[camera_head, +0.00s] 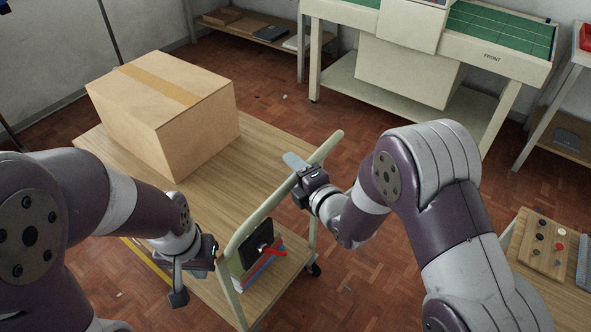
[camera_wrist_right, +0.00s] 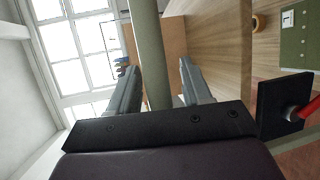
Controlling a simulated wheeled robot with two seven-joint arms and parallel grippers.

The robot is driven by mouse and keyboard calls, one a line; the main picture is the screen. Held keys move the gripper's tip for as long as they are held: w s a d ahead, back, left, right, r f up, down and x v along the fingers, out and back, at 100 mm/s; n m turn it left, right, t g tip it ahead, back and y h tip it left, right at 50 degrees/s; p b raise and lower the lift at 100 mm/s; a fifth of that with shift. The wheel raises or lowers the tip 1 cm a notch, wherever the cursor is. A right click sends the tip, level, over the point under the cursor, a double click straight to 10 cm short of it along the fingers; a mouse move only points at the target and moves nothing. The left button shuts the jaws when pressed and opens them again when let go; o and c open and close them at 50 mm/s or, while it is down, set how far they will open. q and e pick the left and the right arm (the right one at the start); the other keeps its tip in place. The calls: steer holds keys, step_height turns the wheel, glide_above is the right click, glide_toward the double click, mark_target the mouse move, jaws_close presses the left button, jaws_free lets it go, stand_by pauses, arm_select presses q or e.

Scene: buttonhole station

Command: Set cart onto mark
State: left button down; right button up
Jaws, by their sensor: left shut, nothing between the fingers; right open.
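The cart (camera_head: 262,160) has a wooden top and a pale green push handle (camera_head: 262,212) along its near right side. A large taped cardboard box (camera_head: 165,105) sits on the top. My right gripper (camera_head: 299,172) is open at the far part of the handle. In the right wrist view the handle bar (camera_wrist_right: 150,60) runs between its two spread fingers, with no clear grip on it. My left gripper (camera_head: 180,285) is shut and empty near the handle's near end. A yellow line (camera_head: 148,262) shows on the floor left of the cart, partly hidden by my left arm.
A black plate with a red lever (camera_head: 262,240) hangs on the handle side, above books (camera_head: 255,265). A white bench with green mats (camera_head: 495,35) stands at the back. A table with a button board (camera_head: 543,245) is at the right. Brick-coloured floor lies open between.

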jaws_close()
steer(key=shift+a, duration=0.1)
